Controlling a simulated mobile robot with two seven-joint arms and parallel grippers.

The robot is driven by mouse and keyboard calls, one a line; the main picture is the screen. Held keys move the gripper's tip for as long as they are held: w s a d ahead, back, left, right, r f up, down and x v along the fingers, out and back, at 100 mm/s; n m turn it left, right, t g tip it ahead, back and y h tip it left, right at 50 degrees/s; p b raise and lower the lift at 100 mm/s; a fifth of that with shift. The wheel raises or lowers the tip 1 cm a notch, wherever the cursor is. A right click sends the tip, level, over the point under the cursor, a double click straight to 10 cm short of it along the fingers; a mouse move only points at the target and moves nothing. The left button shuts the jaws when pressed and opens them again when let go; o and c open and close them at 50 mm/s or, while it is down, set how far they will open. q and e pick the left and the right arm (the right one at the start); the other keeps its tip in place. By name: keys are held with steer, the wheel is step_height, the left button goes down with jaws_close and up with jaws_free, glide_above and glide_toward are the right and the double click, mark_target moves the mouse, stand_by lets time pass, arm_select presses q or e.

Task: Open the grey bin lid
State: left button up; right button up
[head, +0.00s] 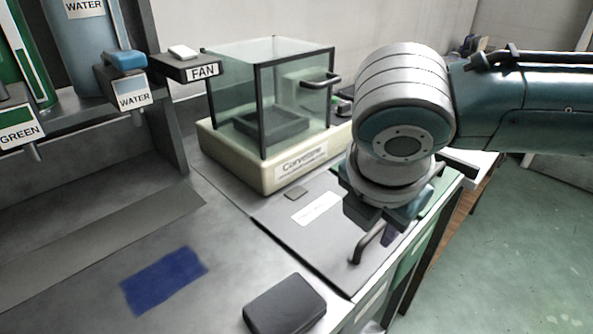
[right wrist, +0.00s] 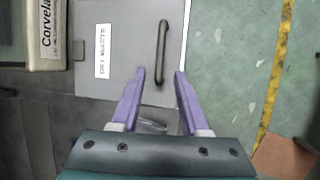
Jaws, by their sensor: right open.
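The grey bin lid (head: 285,222) lies flat and closed in the counter, with a white label on it. In the right wrist view the lid (right wrist: 130,55) has a label reading "DRY WASTE". Its dark bar handle (head: 368,244) stands near the lid's right edge. My right gripper (right wrist: 160,74) is open, with its purple fingers pointing at the lid. The near end of the handle (right wrist: 162,50) appears between the fingertips in the wrist view. I cannot tell how high the fingers are above it. In the head view my wrist hides most of the fingers. My left gripper is not in view.
A glass-sided Corvelane box (head: 270,100) on a cream base stands behind the lid. A dark block (head: 285,303) lies in front of it, and a blue patch (head: 163,280) is to the left. Dispensers line the left. Open green floor (head: 510,250) is at the right.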

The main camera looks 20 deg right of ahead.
steer(key=shift+x, duration=1.35)
jaws_close()
stand_by(0.4)
